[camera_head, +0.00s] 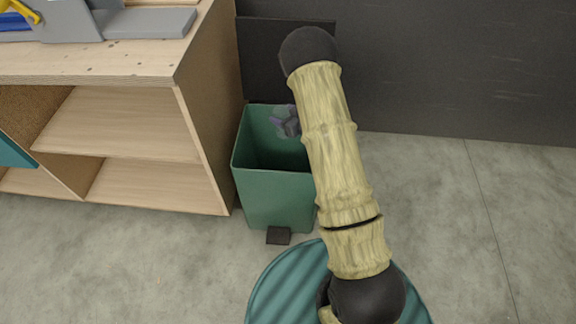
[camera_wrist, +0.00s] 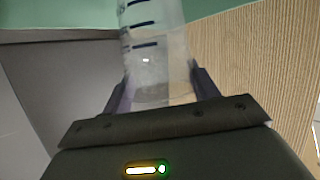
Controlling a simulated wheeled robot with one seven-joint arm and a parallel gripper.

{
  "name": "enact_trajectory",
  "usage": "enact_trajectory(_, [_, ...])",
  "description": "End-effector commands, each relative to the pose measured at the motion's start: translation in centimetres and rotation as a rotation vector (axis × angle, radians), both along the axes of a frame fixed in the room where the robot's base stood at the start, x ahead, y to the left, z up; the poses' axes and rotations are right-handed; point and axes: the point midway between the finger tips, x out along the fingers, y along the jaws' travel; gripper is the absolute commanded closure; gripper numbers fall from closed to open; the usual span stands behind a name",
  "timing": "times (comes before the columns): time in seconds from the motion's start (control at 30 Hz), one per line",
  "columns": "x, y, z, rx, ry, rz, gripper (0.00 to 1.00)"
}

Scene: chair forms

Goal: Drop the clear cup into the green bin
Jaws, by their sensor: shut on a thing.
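The green bin (camera_head: 270,195) stands on the floor against the right end of the wooden shelf unit, with its top open. In the head view my gripper (camera_head: 287,124) is over the bin's opening near its back right, partly hidden behind my arm. In the wrist view my gripper (camera_wrist: 160,92) is shut on the clear cup (camera_wrist: 150,55), which has dark marking lines on its side. The cup sits between the two fingers. I cannot make out the cup in the head view.
The wooden shelf unit (camera_head: 208,150) rises right beside the bin on the left. A grey tool (camera_head: 150,23) lies on its top. A dark wall (camera_head: 440,70) is behind the bin. The concrete floor (camera_head: 440,195) at the right is clear.

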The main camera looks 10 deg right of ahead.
Motion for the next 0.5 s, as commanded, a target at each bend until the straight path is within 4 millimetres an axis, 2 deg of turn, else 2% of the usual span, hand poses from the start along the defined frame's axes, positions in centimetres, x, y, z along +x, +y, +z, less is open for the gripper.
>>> enact_trajectory(0.03, [0.0, 0.0, -1.2, 0.0, 0.0, 0.001, 0.53])
enact_trajectory(0.2, [0.0, 0.1, -2.8, 0.001, -0.001, 0.001, 0.53])
enact_trajectory(0.5, [0.0, 0.0, -3.3, 0.001, -0.002, 0.0, 0.53])
